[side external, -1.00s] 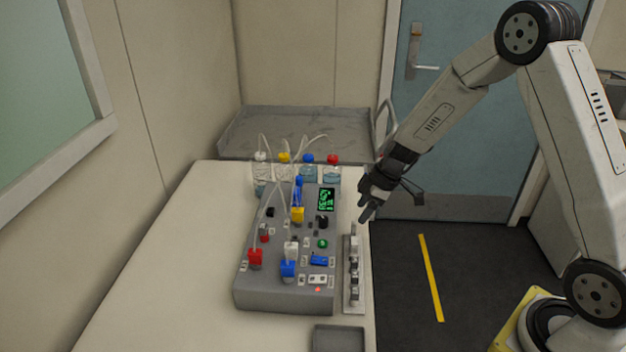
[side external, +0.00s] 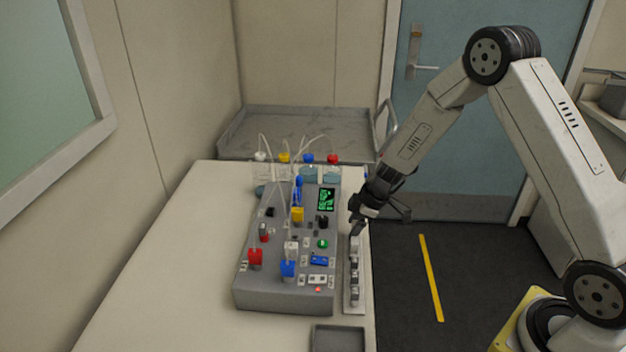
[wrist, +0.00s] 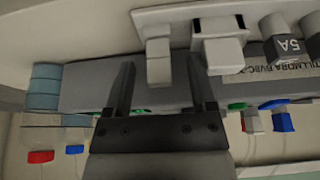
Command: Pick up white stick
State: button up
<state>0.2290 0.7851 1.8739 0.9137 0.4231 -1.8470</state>
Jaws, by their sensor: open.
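A narrow light strip rack (side external: 354,303) runs along the right edge of the bench, holding several small pieces. In the wrist view, the rack (wrist: 185,12) is along the top. A white stick-like piece (wrist: 159,47) hangs from it, seen between the two fingers. A second white piece (wrist: 222,50) is just right of it, outside the fingers. My gripper (wrist: 160,63) is open and empty. In the side view, my gripper (side external: 357,230) is at the far end of the rack and hides the piece there. I cannot tell whether the fingers touch it.
A grey control box (side external: 285,297) with colored connectors, tubes and a green display stands just left of the rack. Capped bottles (side external: 308,174) stand behind it. A grey tray (side external: 338,340) is at the front. A grey block marked 5A (wrist: 285,47) sits farther along the rack.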

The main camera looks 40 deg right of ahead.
jog(key=shift+f, duration=0.1)
dwell(0.4)
grip_shut()
dwell(0.3)
jog(key=shift+w+r, duration=0.1)
jog(key=shift+r, duration=0.75)
jog(key=s+a+r, duration=0.1)
jog(key=s+r, duration=1)
jog(key=s, duration=0.3)
jog(key=shift+r, duration=0.15)
jog(key=shift+a, duration=0.1)
